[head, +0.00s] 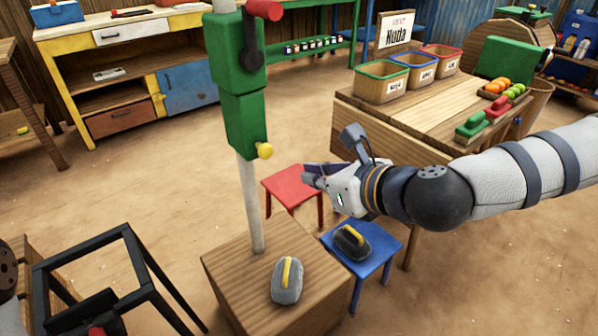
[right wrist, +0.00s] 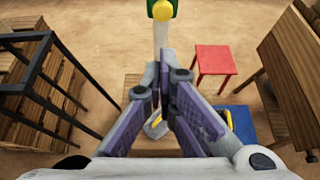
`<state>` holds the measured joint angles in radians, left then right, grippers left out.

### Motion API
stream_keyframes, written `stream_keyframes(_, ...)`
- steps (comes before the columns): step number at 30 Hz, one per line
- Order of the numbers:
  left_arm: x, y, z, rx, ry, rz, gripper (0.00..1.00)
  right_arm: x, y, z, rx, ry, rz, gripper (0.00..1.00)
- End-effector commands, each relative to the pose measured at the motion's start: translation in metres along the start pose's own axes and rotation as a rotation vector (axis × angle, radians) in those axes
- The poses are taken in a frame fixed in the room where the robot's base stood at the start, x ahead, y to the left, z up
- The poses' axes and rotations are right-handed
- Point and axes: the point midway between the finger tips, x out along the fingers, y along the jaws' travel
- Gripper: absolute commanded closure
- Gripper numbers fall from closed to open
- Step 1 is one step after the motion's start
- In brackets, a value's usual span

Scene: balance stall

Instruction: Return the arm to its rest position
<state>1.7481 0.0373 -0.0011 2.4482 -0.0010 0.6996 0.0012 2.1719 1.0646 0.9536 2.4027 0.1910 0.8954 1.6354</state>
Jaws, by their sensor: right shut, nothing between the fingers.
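My right arm reaches in from the right edge of the head view. Its gripper (head: 312,174) hangs in the air above the floor, right of the green post head (head: 243,120) and over the area of the red stool (head: 292,187). In the right wrist view the gripper (right wrist: 168,72) has its purple-padded fingers together, empty. A grey weight with a yellow handle (head: 288,280) sits on the wooden crate (head: 228,268) beside the post's foot. A dark weight with a yellow handle (head: 352,242) sits on the blue stool (head: 376,256).
A wooden table (head: 392,113) with several bins stands close behind my right arm. A black frame (head: 88,252) stands at lower left. A yellow-blue cabinet (head: 120,60) is at the back. Bare floor lies left of the post.

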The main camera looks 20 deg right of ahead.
Motion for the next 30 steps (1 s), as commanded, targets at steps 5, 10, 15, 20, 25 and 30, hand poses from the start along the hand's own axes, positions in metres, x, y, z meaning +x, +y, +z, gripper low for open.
stream_keyframes(5,-0.001,0.000,0.000,0.000,0.003,0.000,0.53,-0.006,0.001,-0.003,-0.006,0.005,0.003,1.00)
stream_keyframes(10,-0.006,0.000,-0.003,-0.001,0.016,0.001,0.53,-0.002,0.049,-0.073,-0.318,0.158,0.138,1.00)
stream_keyframes(15,-0.016,0.001,-0.008,-0.001,0.042,0.002,0.53,-0.047,0.114,-0.221,-1.006,0.374,0.525,1.00)
stream_keyframes(20,-0.025,0.001,-0.013,-0.001,0.068,0.003,0.53,-0.136,0.122,-0.339,-1.655,0.417,1.041,1.00)
stream_keyframes(25,-0.031,0.001,-0.016,-0.001,0.087,0.004,0.53,-0.212,0.090,-0.397,-2.101,0.303,1.527,1.00)
stream_keyframes(30,-0.032,0.001,-0.017,-0.001,0.089,0.004,0.53,-0.232,0.076,-0.408,-2.220,0.230,1.689,1.00)
